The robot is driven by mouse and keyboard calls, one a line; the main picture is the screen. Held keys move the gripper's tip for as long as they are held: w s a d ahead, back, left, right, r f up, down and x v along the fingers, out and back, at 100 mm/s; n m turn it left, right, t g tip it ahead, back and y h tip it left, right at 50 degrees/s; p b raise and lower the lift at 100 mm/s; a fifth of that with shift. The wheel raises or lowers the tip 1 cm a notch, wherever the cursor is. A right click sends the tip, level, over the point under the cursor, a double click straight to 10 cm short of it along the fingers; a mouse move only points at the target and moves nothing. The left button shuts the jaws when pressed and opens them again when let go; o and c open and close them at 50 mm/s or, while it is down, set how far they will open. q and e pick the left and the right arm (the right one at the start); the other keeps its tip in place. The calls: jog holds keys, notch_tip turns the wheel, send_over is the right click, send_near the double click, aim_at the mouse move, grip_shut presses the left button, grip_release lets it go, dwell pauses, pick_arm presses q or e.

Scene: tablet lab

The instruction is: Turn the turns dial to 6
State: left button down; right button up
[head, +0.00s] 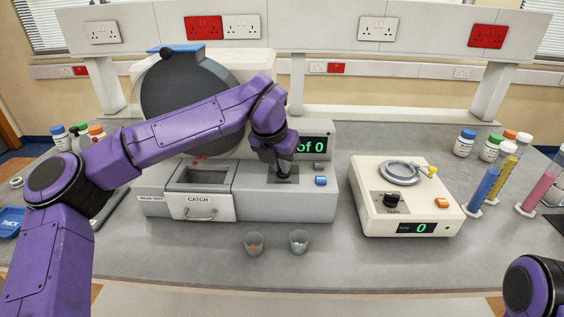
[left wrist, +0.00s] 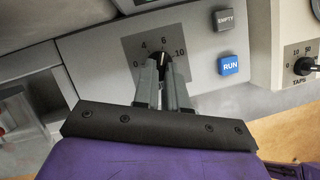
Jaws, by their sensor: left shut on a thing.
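The turns dial (left wrist: 158,58) is a dark knob on a grey scale plate (left wrist: 133,45) in the left wrist view; 0, 4, 6 and 10 are readable. My left gripper (left wrist: 161,70) is shut on the dial, one finger on each side. The fingers cover much of the knob and the scale's middle, so I cannot tell its exact setting. In the head view my left gripper (head: 279,168) reaches down onto the front unit of the drum machine (head: 285,205), hiding the dial. The machine's display (head: 316,146) shows "of 0", partly hidden by my arm. My right gripper is not in view.
A blue RUN button (left wrist: 230,65) and a grey EMPTY button (left wrist: 226,20) sit right of the dial. The CATCH drawer (head: 203,207) is to its left. Two small cups (head: 299,241) stand in front. The taps device (head: 405,195), reading 0, stands right.

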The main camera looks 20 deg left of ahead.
pick_arm(q)
jog(key=shift+s+f, duration=0.1)
jog(key=shift+f, duration=0.15)
jog(key=c, duration=1.3)
grip_release()
jog(key=shift+o, duration=0.6)
jog(key=shift+r, duration=0.1)
jog(key=shift+r, duration=0.1)
jog(key=b+v, duration=0.1)
jog(key=v, duration=0.9)
jog(key=shift+r, duration=0.15)
